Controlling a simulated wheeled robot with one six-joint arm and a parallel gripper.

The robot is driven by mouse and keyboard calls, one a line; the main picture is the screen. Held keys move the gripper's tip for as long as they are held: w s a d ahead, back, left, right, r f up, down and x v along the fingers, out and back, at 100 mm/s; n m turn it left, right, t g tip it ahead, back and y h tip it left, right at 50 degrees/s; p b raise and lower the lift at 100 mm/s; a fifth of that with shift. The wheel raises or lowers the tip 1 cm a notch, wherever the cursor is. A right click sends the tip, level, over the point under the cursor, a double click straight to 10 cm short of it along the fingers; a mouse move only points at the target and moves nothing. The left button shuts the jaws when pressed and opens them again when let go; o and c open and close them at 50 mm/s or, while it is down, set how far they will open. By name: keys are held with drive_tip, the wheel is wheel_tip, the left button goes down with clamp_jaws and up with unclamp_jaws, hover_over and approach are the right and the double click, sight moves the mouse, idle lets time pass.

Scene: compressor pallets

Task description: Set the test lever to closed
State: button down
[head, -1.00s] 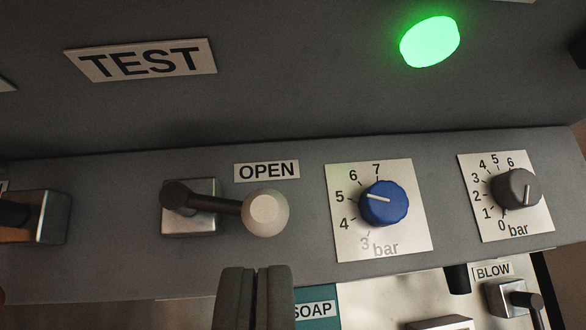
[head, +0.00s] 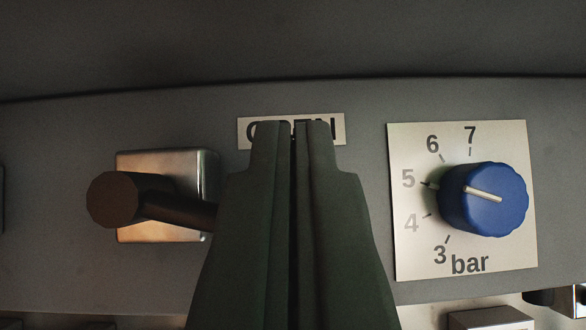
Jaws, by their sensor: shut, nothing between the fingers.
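The test lever (head: 172,207) has a dark round hub on a square metal base (head: 203,168). The lever's pale ball end is hidden behind the fingers. My gripper (head: 294,130) is shut and empty, its two fingers upright side by side in the middle of the view. The fingertips overlap the OPEN label in the picture. I cannot tell whether the fingers touch the lever.
Right of the gripper is a blue pressure knob (head: 484,200) on a white dial plate (head: 415,262) marked 3 to 7 bar. A metal part (head: 490,317) shows below it. The grey panel above the label is bare.

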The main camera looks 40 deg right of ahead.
drive_tip(key=shift+s+a+m+h, duration=0.2)
drive_tip(key=shift+m+h, duration=0.1)
drive_tip(key=shift+m, duration=0.2)
idle(0.3)
drive_tip(key=m+g, duration=0.1)
drive_tip(key=s+a+m+g+h, duration=0.1)
drive_tip(key=m, duration=0.1)
drive_tip(key=a+m+g+h, duration=0.1)
drive_tip(key=shift+s+m, duration=0.2)
drive_tip(key=shift+m, duration=0.1)
drive_tip(key=m+g, duration=0.1)
drive_tip(key=a+m+g, duration=0.2)
drive_tip(key=shift+s+m+h, duration=0.25)
drive_tip(key=shift+m+h, duration=0.15)
drive_tip(key=a+m+g, duration=0.1)
drive_tip(key=m+g, duration=0.1)
drive_tip(key=m, duration=0.1)
drive_tip(key=shift+a, duration=0.35)
drive_tip(key=shift+w+a, duration=0.1)
drive_tip(key=shift+a, duration=0.45)
drive_tip(key=shift+w+a, duration=0.1)
drive_tip(key=shift+a, duration=0.05)
drive_tip(key=shift+r, duration=0.1)
